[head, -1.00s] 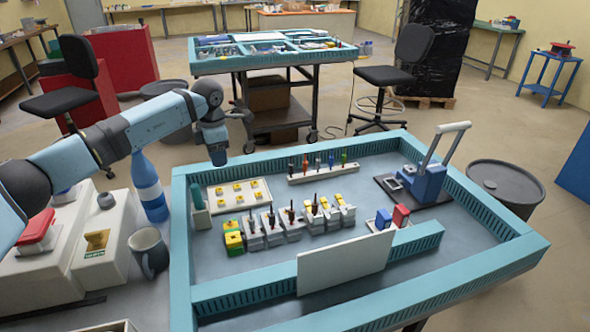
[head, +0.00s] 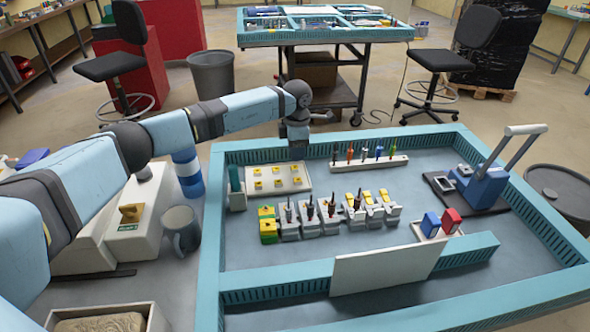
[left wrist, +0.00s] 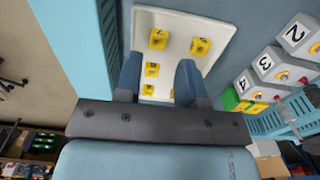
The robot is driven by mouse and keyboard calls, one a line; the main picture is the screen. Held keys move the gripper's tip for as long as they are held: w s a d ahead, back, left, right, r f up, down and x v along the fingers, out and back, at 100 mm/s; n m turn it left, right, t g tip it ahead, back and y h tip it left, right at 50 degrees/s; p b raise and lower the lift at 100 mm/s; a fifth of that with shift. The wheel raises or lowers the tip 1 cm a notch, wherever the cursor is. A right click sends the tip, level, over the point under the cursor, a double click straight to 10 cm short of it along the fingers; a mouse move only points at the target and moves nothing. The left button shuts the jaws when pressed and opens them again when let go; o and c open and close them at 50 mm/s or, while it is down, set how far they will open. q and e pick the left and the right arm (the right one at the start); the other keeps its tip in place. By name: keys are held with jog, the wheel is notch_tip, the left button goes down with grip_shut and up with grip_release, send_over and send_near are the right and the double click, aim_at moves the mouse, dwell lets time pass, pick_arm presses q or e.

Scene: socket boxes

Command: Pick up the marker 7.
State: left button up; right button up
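A white tray (head: 267,188) holds several small yellow markers near the back left of the blue-framed table. In the left wrist view, the tray (left wrist: 178,20) lies below my left gripper. The figures are too small to read surely. My left gripper (left wrist: 158,76) is open and empty above the tray. In the head view, my left gripper (head: 298,155) hangs over the tray's back right corner. My right gripper is out of view.
A teal holder (head: 236,190) is left of the tray. The table's blue rim (head: 225,157) runs close behind.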

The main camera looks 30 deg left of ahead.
aim_at(297, 167)
pick_arm(q)
notch_tip(297, 167, down, 5)
jog(key=shift+w+f, duration=0.15)
jog(key=shift+f, duration=0.05)
jog(key=c, duration=0.5)
